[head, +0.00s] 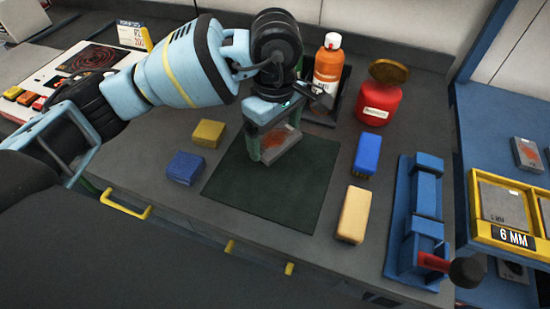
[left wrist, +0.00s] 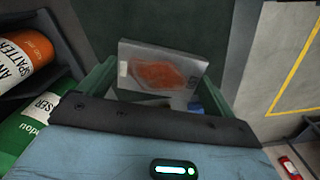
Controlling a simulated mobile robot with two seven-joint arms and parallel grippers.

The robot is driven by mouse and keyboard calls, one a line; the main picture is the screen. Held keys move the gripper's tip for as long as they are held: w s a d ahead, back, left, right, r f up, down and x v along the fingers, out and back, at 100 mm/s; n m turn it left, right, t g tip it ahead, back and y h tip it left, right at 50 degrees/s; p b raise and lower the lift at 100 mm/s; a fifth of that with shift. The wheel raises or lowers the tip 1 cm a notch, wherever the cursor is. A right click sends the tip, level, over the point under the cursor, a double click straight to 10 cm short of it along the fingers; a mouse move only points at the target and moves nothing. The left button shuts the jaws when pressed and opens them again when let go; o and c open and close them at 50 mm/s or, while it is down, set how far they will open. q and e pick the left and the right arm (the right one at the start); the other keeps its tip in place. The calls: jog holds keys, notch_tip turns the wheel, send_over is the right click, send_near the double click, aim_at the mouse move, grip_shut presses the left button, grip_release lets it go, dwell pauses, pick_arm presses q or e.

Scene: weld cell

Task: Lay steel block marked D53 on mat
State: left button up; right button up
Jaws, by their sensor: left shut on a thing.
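A grey steel block (head: 283,146) with an orange-brown patch on its face is between the fingers of my left gripper (head: 268,146), which is shut on it. The block sits tilted over the far part of the dark green mat (head: 265,190). I cannot tell whether it touches the mat. In the left wrist view the block (left wrist: 150,72) lies between the green fingers of my left gripper (left wrist: 160,88), with the mat (left wrist: 175,22) behind it. No D53 mark is readable. My right gripper is not in view.
Yellow (head: 208,133) and blue (head: 185,167) blocks lie left of the mat. Blue (head: 367,155) and tan (head: 353,214) blocks lie right of it. An orange bottle (head: 328,68) and red pot (head: 379,104) stand behind. A blue vise (head: 416,215) and yellow-rimmed tray (head: 472,222) are at right.

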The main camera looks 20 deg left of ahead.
aim_at(275, 167)
pick_arm(q)
jog(key=shift+f, duration=3.85)
jog(key=o, duration=1.3)
notch_tip(275, 167, up, 12)
jog(key=shift+r, duration=0.1)
